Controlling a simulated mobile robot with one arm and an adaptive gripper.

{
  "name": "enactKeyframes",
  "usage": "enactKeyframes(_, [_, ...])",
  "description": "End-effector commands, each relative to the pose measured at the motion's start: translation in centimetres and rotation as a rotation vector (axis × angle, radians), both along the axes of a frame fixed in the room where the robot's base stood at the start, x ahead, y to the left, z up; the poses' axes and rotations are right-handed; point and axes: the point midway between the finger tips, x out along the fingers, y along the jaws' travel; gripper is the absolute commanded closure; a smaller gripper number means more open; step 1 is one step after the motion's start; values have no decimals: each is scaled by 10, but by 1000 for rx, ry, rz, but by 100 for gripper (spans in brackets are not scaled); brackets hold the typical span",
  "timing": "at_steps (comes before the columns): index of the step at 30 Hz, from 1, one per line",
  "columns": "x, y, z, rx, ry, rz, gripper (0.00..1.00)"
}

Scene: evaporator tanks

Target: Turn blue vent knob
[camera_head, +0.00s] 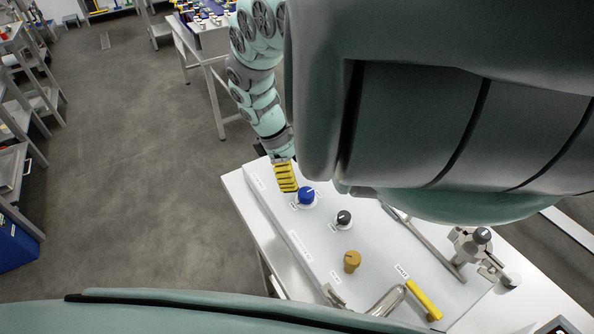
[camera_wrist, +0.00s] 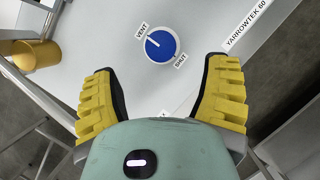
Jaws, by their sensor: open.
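The blue vent knob (camera_head: 306,195) sits on the white panel (camera_head: 318,240), near its far left corner in the head view. In the wrist view the blue knob (camera_wrist: 160,45) shows a white pointer line aimed toward the VENT label (camera_wrist: 142,31), with a SHUT label (camera_wrist: 181,61) at its lower right. My gripper (camera_head: 286,178) is beside the knob, at its upper left in the head view. In the wrist view my gripper (camera_wrist: 163,95) has its yellow ribbed fingers wide apart and empty, with the knob beyond the gap between them. I see no contact with the knob.
A black knob (camera_head: 344,218) and a tan knob (camera_head: 352,261) stand on the same panel. A yellow-handled lever (camera_head: 424,299) and a metal valve fitting (camera_head: 470,245) are toward the right. My arm covers the panel's far side. Open floor (camera_head: 140,180) lies left.

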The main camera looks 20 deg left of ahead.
Motion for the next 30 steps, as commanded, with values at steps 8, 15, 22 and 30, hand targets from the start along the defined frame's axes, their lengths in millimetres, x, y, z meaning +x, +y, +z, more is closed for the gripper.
enactKeyframes(8, [-1,15,34,1,-2,3,25])
enactKeyframes(15, [-3,18,43,0,0,1,25])
enactKeyframes(22, [-3,18,43,0,0,1,25])
enactKeyframes(30, [-3,18,42,0,0,1,25])
